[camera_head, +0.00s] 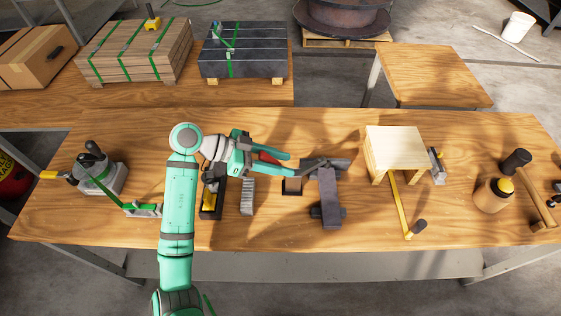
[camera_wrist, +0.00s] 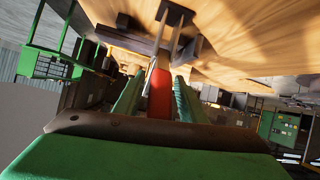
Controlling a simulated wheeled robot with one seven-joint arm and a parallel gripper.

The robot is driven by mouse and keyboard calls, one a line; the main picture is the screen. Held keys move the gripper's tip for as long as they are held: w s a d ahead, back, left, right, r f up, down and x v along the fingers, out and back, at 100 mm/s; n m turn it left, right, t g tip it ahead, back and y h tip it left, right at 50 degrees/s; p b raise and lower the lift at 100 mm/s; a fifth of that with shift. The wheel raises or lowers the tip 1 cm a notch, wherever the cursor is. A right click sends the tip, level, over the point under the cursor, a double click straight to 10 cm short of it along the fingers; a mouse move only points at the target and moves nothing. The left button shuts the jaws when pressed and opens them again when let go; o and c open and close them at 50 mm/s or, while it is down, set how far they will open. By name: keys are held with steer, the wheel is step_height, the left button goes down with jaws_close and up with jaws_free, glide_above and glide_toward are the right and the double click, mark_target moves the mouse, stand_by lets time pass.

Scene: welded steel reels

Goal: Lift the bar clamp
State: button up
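A clamp with a red handle (camera_head: 268,157) and dark metal parts lies at mid-table; I take it to be the bar clamp. My gripper (camera_head: 291,164) points right, low over the table, with its two green fingers on either side of this handle. In the wrist view the red handle (camera_wrist: 160,92) lies between the fingers (camera_wrist: 158,78), which look spread. A thin metal bar (camera_wrist: 173,40) runs from it to a dark end piece. The fingers partly hide the clamp, and contact with the handle is unclear.
A dark steel piece (camera_head: 330,195) lies right of my gripper, and a ribbed grey block (camera_head: 247,196) below it. A light wooden block (camera_head: 395,148) with a yellow bar (camera_head: 402,205) is further right.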

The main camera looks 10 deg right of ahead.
steer(key=v, duration=1)
steer(key=shift+a+r, duration=0.15)
steer(key=shift+a, duration=0.2)
